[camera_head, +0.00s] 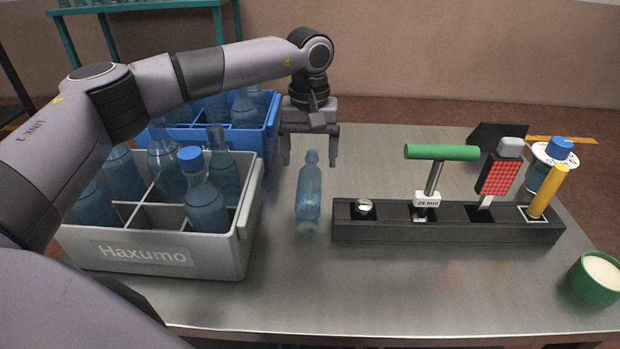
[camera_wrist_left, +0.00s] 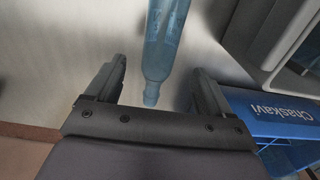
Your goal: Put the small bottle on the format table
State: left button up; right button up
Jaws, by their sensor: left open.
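My left gripper (camera_head: 310,163) is open and empty, just behind the bottle's upper part, with a finger to each side in the head view. In the left wrist view the bottle (camera_wrist_left: 163,38) has its neck between the open fingers of the left gripper (camera_wrist_left: 160,68), and neither finger visibly touches it. Which surface is the format table I cannot tell. My right gripper is not in view.
A grey Haxumo crate (camera_head: 150,256) with blue bottles stands left, a blue crate (camera_head: 270,125) behind it. The black block (camera_head: 445,232) holds several tools at right. A green cup (camera_head: 594,282) stands near the right edge. A teal table (camera_head: 140,5) is at the back left.

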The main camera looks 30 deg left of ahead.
aim_at(310, 176)
pick_arm(q)
jog(key=shift+s+f, duration=0.15)
jog(key=shift+f, duration=0.8)
notch_tip(310, 176, down, 5)
jog(key=shift+s+d+r+b, duration=0.1)
jog(key=shift+d+r+b, duration=0.05)
jog(key=shift+b, duration=0.95)
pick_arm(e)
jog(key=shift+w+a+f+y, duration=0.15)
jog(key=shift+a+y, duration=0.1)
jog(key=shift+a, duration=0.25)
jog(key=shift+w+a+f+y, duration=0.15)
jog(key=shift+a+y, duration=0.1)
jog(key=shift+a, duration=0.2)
pick_arm(q)
jog(key=c, duration=1.2)
jog(key=shift+r, duration=0.2)
